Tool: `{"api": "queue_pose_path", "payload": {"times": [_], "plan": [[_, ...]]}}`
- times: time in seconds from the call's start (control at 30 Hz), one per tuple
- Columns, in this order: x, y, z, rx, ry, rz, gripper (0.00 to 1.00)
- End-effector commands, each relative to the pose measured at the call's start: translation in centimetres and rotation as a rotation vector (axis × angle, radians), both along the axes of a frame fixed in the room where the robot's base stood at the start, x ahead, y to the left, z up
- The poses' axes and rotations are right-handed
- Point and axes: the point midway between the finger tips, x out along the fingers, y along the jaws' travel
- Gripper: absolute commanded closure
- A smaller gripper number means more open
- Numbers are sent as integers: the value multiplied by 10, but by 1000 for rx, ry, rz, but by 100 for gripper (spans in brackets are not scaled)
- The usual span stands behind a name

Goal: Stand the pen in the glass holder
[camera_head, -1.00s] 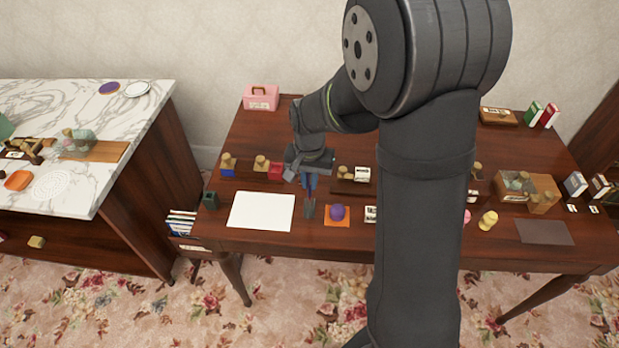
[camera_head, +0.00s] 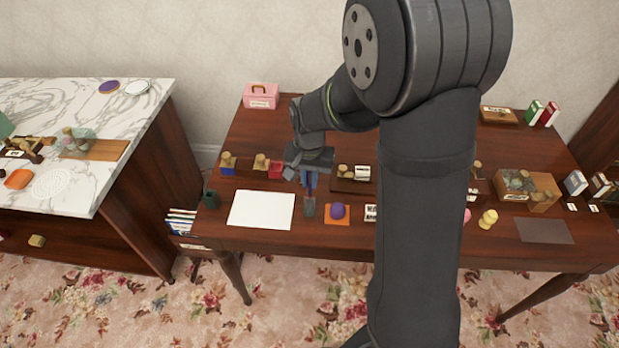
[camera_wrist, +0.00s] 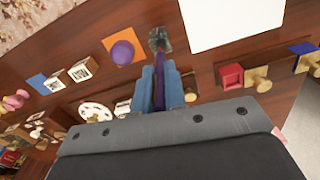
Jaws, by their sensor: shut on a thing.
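The purple pen (camera_wrist: 160,90) is between the two blue fingers of my gripper (camera_wrist: 160,88) in the wrist view, and the gripper is shut on it. In the head view my gripper (camera_head: 309,180) is above the table, with the pen pointing down between its fingers. The glass holder, small, grey and see-through (camera_head: 310,208), stands just below, right of the white sheet; it also shows in the wrist view (camera_wrist: 160,40). The pen's lower end meets or overlaps the holder in the picture. I cannot tell whether it is inside the rim.
A white sheet (camera_head: 262,210) lies left of the holder. A purple ball (camera_head: 338,211) on an orange square (camera_head: 337,221) is close on its right. A dark green cup (camera_head: 210,200) stands at the table's left edge. Several small blocks and knobs are behind.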

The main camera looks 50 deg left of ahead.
Motion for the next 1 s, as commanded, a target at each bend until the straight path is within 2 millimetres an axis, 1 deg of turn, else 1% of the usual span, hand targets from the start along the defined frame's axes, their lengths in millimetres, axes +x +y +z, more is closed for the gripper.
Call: {"api": "queue_pose_path", "payload": {"times": [0.27, 1.0], "plan": [[0, 0, -1, 0, 0, 0, 100], [0, 0, -20, 0, 0, 0, 100]]}}
